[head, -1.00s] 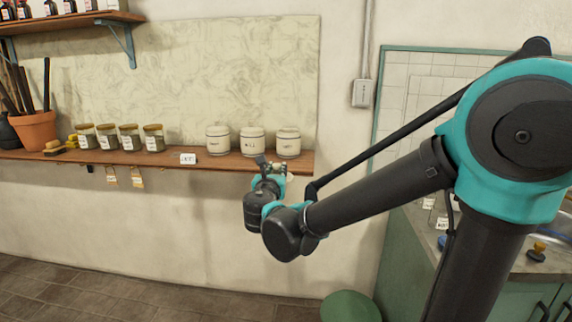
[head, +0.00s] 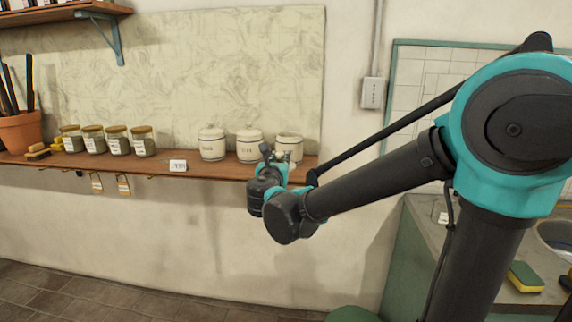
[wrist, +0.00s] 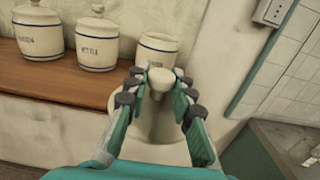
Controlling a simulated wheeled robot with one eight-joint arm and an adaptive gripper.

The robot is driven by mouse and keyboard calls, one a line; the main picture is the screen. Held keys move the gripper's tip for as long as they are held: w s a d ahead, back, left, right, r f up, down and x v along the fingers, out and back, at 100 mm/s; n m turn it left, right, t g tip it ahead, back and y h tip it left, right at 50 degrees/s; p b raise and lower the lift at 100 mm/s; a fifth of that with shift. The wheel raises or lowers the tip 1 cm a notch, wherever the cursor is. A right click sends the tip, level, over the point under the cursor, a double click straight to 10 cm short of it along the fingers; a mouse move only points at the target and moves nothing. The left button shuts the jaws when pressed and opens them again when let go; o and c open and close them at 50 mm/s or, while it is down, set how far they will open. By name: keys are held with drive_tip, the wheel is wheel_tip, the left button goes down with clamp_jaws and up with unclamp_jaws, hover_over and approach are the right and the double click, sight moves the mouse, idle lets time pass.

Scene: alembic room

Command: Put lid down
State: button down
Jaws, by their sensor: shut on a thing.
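My gripper (wrist: 158,86) is shut on the knob of a cream lid (wrist: 176,154). The lid's wide disc shows below and between the fingers in the wrist view, in front of the shelf edge. Part of the disc is hidden by the fingers. In the head view my gripper (head: 273,160) is in front of the shelf's right end, near the rightmost canister (head: 289,143). That cream canister also shows in the wrist view (wrist: 157,56), and its top looks lidless. Two lidded canisters, the middle one (head: 249,147) and the left one (head: 212,145), stand beside it.
The wooden shelf (head: 225,172) also holds several jars (head: 117,140), a small white card (head: 178,165) and a terracotta pot (head: 20,132). Bare shelf lies in front of the canisters. A counter with a sponge (head: 525,277) is at right.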

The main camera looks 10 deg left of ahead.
drive_tip(key=w, duration=0.4)
drive_tip(key=w+f, duration=0.1)
drive_tip(key=w, duration=0.4)
drive_tip(key=w+f, duration=0.1)
drive_tip(key=w, duration=0.4)
drive_tip(key=shift+d+f, duration=0.15)
drive_tip(key=shift+d, duration=0.05)
wheel_tip(320, 180, down, 4)
drive_tip(key=shift+f, duration=0.15)
drive_tip(key=shift+w+f, duration=0.15)
drive_tip(key=shift+f, duration=0.05)
drive_tip(key=shift+f, duration=0.1)
drive_tip(key=c, duration=1.3)
unclamp_jaws()
